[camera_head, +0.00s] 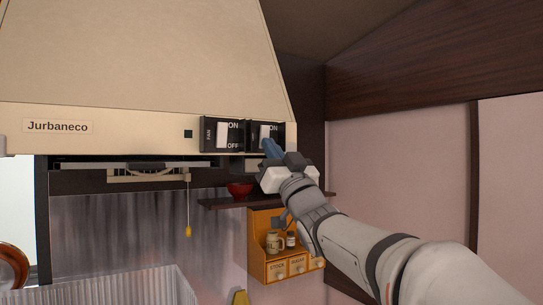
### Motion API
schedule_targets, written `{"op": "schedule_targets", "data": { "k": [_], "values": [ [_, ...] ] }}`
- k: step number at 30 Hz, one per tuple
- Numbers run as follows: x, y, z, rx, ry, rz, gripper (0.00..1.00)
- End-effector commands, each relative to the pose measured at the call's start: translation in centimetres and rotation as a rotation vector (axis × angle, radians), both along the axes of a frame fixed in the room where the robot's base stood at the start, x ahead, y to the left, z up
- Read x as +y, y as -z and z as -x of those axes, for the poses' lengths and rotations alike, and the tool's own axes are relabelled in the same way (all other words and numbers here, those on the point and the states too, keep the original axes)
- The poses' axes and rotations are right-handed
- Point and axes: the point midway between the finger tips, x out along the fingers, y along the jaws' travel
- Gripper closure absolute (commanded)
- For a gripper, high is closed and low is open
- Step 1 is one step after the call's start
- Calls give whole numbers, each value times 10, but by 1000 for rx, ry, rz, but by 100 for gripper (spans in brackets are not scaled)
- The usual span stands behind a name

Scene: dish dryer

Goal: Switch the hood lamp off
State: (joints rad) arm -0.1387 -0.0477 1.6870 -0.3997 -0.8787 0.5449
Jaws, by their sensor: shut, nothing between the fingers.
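The cream range hood (150,70) fills the upper left of the head view. Two black switch panels with white rockers sit side by side near the right end of its front strip. The left one is the fan switch (222,134), marked ON above and OFF below. The right one is the lamp switch (265,130); its ON mark shows, and its lower part is hidden by my gripper. Its small side label is too small to read. My gripper (270,147) is shut and empty, its blue fingertips in front of the lower part of the right switch. I cannot tell whether they touch it.
A dark shelf (225,203) with a red bowl (239,189) is below the hood. An orange spice rack (262,262) hangs under it. A pull cord (188,230) hangs under the hood. A clear ribbed bin (120,288) stands at lower left.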

Motion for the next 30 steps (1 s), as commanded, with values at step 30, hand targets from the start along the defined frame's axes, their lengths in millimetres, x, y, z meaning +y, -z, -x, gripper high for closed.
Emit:
{"op": "schedule_targets", "data": {
  "k": [30],
  "values": [
    [-47,88,76,0,-9,-2,100]
  ]
}}
